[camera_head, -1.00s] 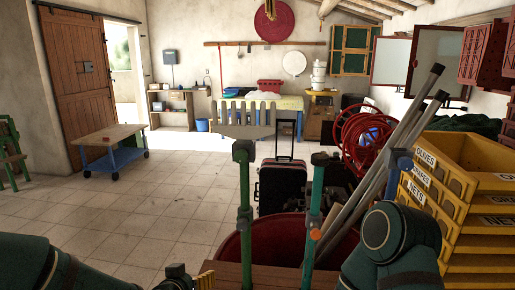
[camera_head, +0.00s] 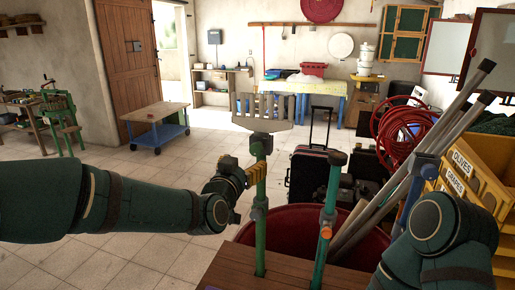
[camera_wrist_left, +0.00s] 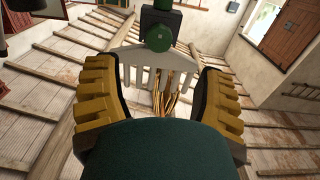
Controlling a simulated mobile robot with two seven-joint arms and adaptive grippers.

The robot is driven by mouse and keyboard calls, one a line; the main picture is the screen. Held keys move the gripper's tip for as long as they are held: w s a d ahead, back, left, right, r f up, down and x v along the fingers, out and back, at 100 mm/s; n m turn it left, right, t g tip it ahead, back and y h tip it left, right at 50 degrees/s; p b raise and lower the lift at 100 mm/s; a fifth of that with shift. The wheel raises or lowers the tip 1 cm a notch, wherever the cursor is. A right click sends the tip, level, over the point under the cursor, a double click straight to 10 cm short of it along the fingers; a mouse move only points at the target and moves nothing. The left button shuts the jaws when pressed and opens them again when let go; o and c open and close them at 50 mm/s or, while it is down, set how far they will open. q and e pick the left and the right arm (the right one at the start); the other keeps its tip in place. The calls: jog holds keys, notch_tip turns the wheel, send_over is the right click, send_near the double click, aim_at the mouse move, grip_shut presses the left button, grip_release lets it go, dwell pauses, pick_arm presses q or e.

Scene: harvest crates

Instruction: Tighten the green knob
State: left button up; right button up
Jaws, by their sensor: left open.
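A green pole (camera_head: 261,235) stands upright at a wooden board, with collars along it and a grey rake head (camera_head: 266,107) at its top. In the left wrist view a round green knob (camera_wrist_left: 158,38) sits ahead of my left gripper (camera_wrist_left: 160,85), in front of a dark block and near the rake head.
A second green pole (camera_head: 328,210) with an orange part stands to the right. Behind are a red tub (camera_head: 290,222) and a dark suitcase (camera_head: 305,172). Grey pipes (camera_head: 425,145) lean beside yellow crates (camera_head: 465,190). Tiled floor lies open to the left.

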aim_at(255, 151)
pick_arm(q)
jog(key=p+x, duration=0.1)
jog(key=x, duration=0.9)
jog(key=shift+f, duration=0.1)
grip_shut()
